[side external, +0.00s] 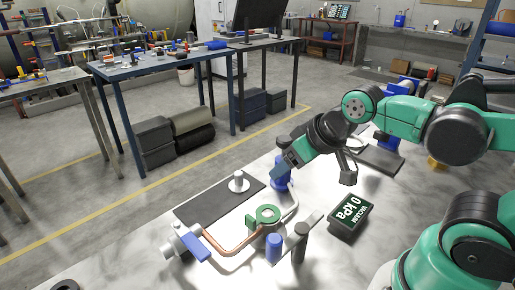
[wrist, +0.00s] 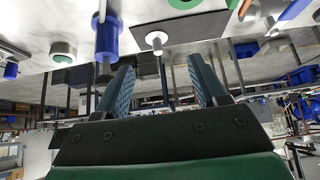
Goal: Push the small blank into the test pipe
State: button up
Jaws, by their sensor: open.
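A small white flanged piece (side external: 238,183), which looks like the small blank, stands upright on a dark mat (side external: 205,207). It also shows in the wrist view (wrist: 157,41). A bent copper pipe (side external: 237,249) runs from a metal fitting with a blue handle (side external: 195,246) towards a green ring (side external: 264,215). I cannot tell for certain which opening is the test pipe's. My gripper (side external: 287,160) is open above a blue cylinder (side external: 280,178), right of the white piece and apart from it. In the wrist view my gripper (wrist: 163,78) has nothing between its fingers.
A blue-topped post (side external: 273,247) and a dark post (side external: 299,243) stand at the front. The white bench left of the mat is mostly clear. A blue workbench (side external: 160,66) stands behind.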

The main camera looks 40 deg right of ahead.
jog(key=m+g, duration=0.3)
jog(key=g, duration=0.4)
send_over(238, 172)
jog(key=f, duration=0.6)
jog(key=shift+s+f, duration=0.2)
jog(key=shift+f, duration=0.1)
jog(key=shift+w+f, duration=0.1)
jog(key=shift+f, duration=2.95)
grip_shut()
